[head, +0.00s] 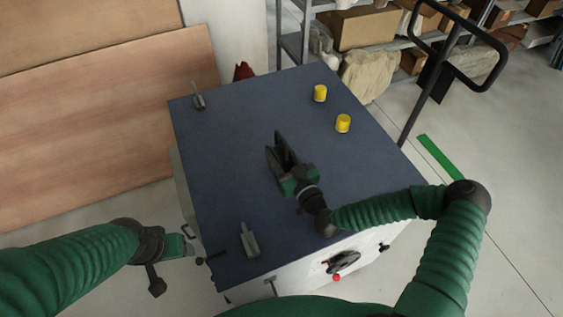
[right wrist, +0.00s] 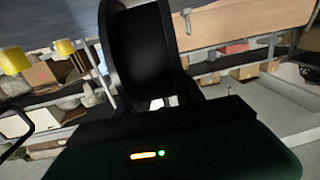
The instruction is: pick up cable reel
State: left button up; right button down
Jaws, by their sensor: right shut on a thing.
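The cable reel is a black flanged spool that fills the upper middle of the right wrist view (right wrist: 143,50). In the head view it is a dark upright shape (head: 280,150) over the middle of the blue table top. My right gripper (head: 288,168) is shut on the reel, and its fingers are mostly hidden by it. I cannot tell whether the reel touches the table. My left gripper (head: 187,247) hangs beside the table's left edge, away from the reel; its fingers are too unclear to read.
The blue table top (head: 225,150) bears two yellow cylinders (head: 320,93) at the far right and grey upright fittings (head: 250,241) at the near left and far left. Shelves with boxes (head: 362,28) stand behind. A black rail (head: 437,85) is at the right.

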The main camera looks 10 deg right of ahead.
jog(key=shift+d+r, duration=0.15)
jog(key=shift+d, duration=0.2)
jog(key=shift+a+r, duration=0.15)
jog(key=shift+r, duration=0.5)
jog(key=shift+a+r, duration=0.15)
jog(key=shift+r, duration=0.5)
pick_arm(q)
jog(key=shift+d+f+b, duration=0.2)
jog(key=shift+f+b, duration=0.75)
jog(key=shift+b, duration=0.05)
pick_arm(e)
jog(key=s+d+r, duration=0.1)
jog(key=s+d, duration=0.1)
jog(key=d, duration=0.5)
jog(key=s+d+r, duration=0.1)
jog(key=s+d, duration=0.1)
jog(key=d, duration=0.6)
jog(key=shift+s+d, duration=0.3)
jog(key=shift+r, duration=0.15)
